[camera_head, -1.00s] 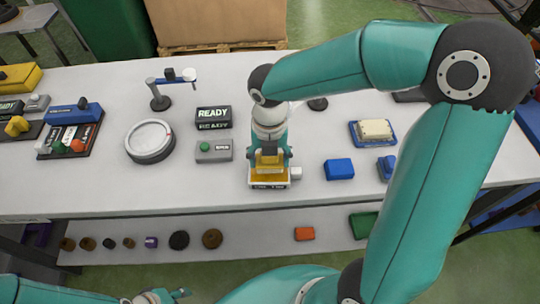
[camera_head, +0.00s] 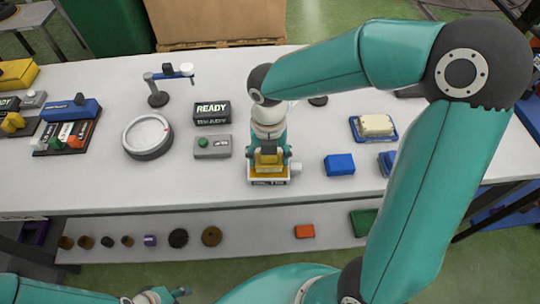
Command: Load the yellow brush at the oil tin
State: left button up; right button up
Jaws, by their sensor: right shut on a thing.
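My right gripper (camera_head: 268,162) points straight down near the table's front edge, shut on the yellow brush (camera_head: 266,171). The brush is mostly hidden by the fingers. Directly below it is a small pale box with dark lettering on its front, which looks like the oil tin (camera_head: 268,181). The lettering is too small to read surely. I cannot tell whether the brush touches the inside of the tin. My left gripper (camera_head: 168,295) is low at the bottom edge, away from the table top, its jaws unclear.
A blue block (camera_head: 339,165) and a blue tray with a cream block (camera_head: 375,125) are right. A lower shelf holds several small parts.

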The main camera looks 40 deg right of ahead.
jog(key=shift+f+b, duration=0.3)
jog(key=shift+f, duration=0.15)
dwell(1.2)
notch_tip(320, 180, up, 7)
jog(key=p, duration=0.6)
jog(key=shift+p, duration=0.4)
dwell(0.6)
